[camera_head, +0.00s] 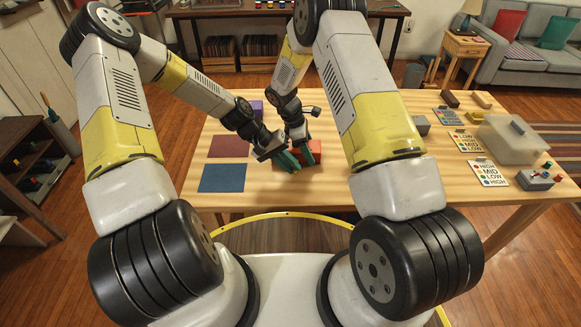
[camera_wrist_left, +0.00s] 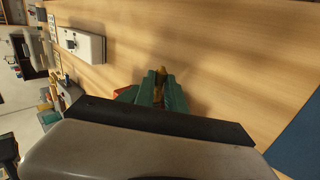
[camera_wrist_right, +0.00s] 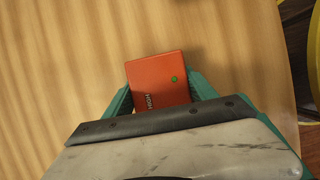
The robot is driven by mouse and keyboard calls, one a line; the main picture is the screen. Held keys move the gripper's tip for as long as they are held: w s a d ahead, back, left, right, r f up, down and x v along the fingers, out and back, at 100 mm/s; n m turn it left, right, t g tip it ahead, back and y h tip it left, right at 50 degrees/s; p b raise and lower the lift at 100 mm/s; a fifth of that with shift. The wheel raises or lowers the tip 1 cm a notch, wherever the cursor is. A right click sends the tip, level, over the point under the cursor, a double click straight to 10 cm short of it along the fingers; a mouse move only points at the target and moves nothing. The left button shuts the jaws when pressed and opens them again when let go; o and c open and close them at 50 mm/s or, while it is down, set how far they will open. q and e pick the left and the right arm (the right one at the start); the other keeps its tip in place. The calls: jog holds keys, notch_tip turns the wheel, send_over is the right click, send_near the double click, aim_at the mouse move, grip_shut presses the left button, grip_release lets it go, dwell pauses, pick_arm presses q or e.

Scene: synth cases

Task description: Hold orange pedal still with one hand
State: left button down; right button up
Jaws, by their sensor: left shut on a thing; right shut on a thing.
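The orange pedal (camera_head: 316,147) is on the table between my two grippers, partly hidden by them in the head view. In the right wrist view its orange face (camera_wrist_right: 158,78) shows the word HIGH and a green dot. My right gripper (camera_wrist_right: 160,96) is shut on the pedal, with green fingers at both sides. My left gripper (camera_head: 290,162) is beside the pedal, its green fingers nearly together. In the left wrist view a small yellow-brown thing (camera_wrist_left: 161,73) shows between its fingertips; most of it is hidden.
A clear box (camera_head: 512,138), a grey box with knobs (camera_head: 536,178) and printed level cards (camera_head: 476,173) are at the right. The table's front middle is clear.

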pick_arm(q)
jog(key=c, duration=1.3)
grip_release()
jog(key=shift+r, duration=0.1)
jog(key=v, duration=1.2)
pick_arm(e)
jog(key=o, duration=1.6)
jog(key=shift+r, duration=0.1)
jog(key=v, duration=1.1)
jog(key=shift+a+r, duration=0.15)
jog(key=shift+r, duration=0.25)
